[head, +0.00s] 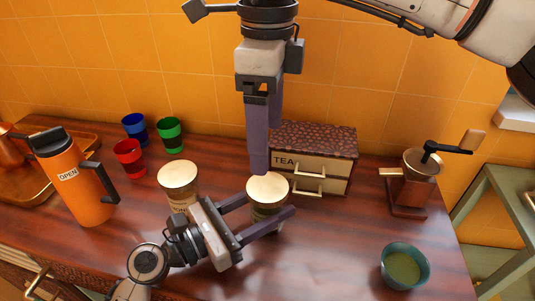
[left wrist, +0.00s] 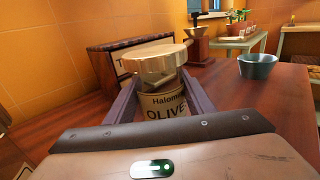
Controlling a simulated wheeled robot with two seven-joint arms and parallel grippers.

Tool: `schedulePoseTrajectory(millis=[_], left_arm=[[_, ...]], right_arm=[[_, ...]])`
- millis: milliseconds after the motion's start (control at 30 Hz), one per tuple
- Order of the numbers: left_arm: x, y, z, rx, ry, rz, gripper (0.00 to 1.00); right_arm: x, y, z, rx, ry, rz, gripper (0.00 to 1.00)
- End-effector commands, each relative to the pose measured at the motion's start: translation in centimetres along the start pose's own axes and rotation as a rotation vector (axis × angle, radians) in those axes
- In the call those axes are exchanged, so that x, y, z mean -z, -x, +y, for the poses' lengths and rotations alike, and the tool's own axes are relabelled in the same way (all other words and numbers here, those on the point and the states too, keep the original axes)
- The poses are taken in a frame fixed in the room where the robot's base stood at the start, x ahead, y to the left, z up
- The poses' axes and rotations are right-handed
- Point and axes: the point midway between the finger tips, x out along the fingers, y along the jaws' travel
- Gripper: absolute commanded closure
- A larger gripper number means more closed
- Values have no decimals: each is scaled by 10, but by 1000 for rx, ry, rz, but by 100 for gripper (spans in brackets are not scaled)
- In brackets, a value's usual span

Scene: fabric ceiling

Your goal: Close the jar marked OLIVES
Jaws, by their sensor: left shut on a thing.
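The jar marked OLIVES (left wrist: 162,104) stands on the table with its label facing my left wrist camera. A wide gold lid (left wrist: 153,57) is on top of it and looks slightly tilted, with a paler part showing beneath. I cannot tell how firmly it sits. In the head view the lid (head: 267,187) shows from above. My left gripper (head: 265,212) is shut on the jar's body, one finger on each side. My right gripper (head: 260,168) points down from above, its fingertips overlapping the lid's far edge in the head view; its finger gap is hidden.
A second lidded jar (head: 178,176) stands left of the olives jar, partly behind my left gripper. A TEA drawer box (head: 318,140) is behind. An orange flask (head: 78,185) and several cups are left. A grinder (head: 411,185) and teal bowl (head: 404,266) are right.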

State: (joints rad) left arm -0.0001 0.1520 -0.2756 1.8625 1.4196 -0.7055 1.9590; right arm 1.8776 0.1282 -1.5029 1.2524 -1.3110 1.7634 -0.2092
Motion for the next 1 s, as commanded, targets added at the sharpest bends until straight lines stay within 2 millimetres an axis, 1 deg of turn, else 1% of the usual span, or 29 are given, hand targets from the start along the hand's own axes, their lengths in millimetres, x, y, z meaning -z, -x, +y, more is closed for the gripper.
schedulePoseTrajectory(millis=[33, 133, 467, 500, 567, 600, 867, 1000], left_arm=[[0, 0, 0, 0, 0, 0, 100], [0, 0, 0, 0, 0, 0, 100], [0, 0, 0, 0, 0, 0, 100], [0, 0, 0, 0, 0, 0, 46], [0, 0, 0, 0, 0, 0, 36], [0, 0, 0, 0, 0, 0, 29], [0, 0, 0, 0, 0, 0, 29], [1, 9, 0, -1, 0, 1, 29]], right_arm=[[0, 6, 0, 1, 0, 0, 19], [0, 14, 0, 0, 0, 0, 19], [0, 17, 0, -1, 1, 1, 19], [0, 17, 0, -1, 1, 1, 19], [0, 17, 0, -1, 1, 1, 19], [0, 17, 0, -1, 1, 1, 19], [0, 16, 0, -1, 1, 1, 19], [0, 15, 0, -1, 1, 1, 19]])
